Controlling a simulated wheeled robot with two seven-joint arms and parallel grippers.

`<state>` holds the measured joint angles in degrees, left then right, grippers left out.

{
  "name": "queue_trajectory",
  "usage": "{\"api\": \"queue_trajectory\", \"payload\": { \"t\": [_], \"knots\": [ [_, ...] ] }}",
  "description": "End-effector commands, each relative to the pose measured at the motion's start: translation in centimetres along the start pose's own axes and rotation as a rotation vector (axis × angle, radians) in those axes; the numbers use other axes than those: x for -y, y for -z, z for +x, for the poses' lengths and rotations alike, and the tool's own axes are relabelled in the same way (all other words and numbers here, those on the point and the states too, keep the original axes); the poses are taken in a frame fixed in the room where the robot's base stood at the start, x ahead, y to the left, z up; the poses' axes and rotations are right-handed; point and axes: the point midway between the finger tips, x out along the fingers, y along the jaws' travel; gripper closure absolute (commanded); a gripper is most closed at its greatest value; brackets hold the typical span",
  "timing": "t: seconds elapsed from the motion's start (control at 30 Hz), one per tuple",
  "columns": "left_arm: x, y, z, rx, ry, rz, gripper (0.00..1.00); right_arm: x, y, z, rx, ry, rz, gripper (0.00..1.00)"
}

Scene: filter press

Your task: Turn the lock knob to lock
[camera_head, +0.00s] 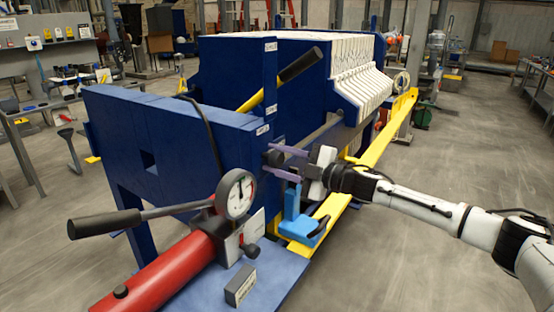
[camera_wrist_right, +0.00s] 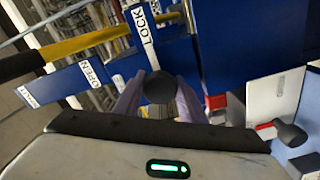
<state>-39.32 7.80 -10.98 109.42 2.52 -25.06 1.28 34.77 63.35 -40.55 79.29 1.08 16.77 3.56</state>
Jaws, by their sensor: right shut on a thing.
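The black round lock knob (camera_head: 273,158) is on the near right side of the blue press frame. My right gripper (camera_head: 270,159) reaches it from the right, with one purple finger above and one below. In the right wrist view, the knob (camera_wrist_right: 159,87) sits between the two fingers, and the gripper is shut on it. My left gripper is not in view.
A yellow lever with a black handle (camera_head: 300,65) slants above the knob. A pressure gauge (camera_head: 237,193), a pump handle (camera_head: 104,223) and a red cylinder (camera_head: 160,282) are at the front. A blue bracket (camera_head: 296,222) stands just below the gripper. Open floor lies right.

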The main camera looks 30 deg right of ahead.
Motion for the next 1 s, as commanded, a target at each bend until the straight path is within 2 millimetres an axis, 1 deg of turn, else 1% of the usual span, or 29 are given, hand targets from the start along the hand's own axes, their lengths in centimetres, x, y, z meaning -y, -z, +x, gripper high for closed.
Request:
{"api": "queue_trajectory", "payload": {
  "t": [0.57, 0.6, 0.67, 0.7, 1.0],
  "knots": [
    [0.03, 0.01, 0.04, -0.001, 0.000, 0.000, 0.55, 0.03, -0.03, -0.01, 0.001, 0.000, 0.030, 0.85],
    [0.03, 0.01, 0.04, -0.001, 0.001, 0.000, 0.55, 0.03, -0.03, -0.01, 0.001, 0.001, 0.030, 0.56],
    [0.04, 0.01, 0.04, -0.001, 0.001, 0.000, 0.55, 0.03, -0.02, -0.01, 0.001, 0.000, 0.030, 0.46],
    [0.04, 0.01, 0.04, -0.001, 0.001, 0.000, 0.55, 0.03, -0.02, -0.01, 0.001, 0.001, 0.029, 0.44],
    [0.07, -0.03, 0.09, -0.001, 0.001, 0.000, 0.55, 0.06, -0.05, -0.13, 0.001, 0.001, 0.027, 0.44]
  ]
}}
